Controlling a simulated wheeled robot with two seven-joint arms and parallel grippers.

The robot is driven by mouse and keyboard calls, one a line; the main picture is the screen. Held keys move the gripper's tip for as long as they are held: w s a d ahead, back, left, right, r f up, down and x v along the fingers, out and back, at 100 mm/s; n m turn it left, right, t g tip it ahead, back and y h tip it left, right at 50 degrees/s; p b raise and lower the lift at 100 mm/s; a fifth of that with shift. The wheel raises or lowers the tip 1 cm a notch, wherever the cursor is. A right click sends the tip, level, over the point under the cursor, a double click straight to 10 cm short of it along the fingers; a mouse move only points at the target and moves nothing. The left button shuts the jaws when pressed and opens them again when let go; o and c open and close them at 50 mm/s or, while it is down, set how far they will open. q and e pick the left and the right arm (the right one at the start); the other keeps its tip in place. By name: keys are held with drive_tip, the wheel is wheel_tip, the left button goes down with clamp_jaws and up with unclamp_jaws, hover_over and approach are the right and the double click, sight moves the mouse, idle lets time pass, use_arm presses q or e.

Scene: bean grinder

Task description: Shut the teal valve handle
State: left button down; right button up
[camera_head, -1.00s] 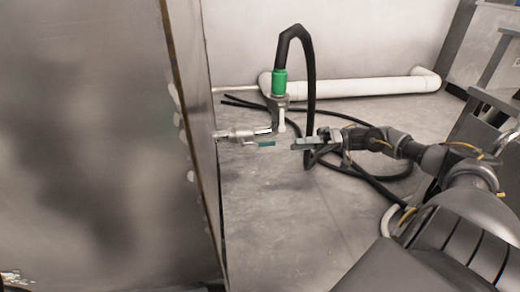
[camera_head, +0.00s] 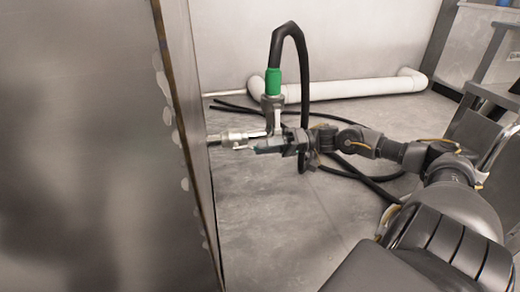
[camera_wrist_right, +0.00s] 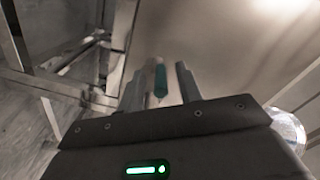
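The teal valve handle (camera_wrist_right: 160,80) shows in the right wrist view, between the two fingers of my right gripper (camera_wrist_right: 162,88). A gap shows at least on its right side, so the gripper looks open around it; whether a finger touches it I cannot tell. In the head view my right gripper (camera_head: 262,145) is at the metal valve (camera_head: 232,139), and its fingers mostly hide the handle. The valve sticks out to the right from the big metal panel. My left gripper is not in view.
A black hose (camera_head: 307,85) with a green collar (camera_head: 273,82) rises from the valve fitting and loops down to the floor. A white pipe (camera_head: 350,90) runs along the back wall. A large metal panel (camera_head: 90,150) fills the left. Open floor (camera_head: 290,220) lies below the valve.

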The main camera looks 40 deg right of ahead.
drive_tip(key=shift+w+a, duration=0.15)
drive_tip(key=shift+a, duration=0.05)
clamp_jaws()
idle(0.3)
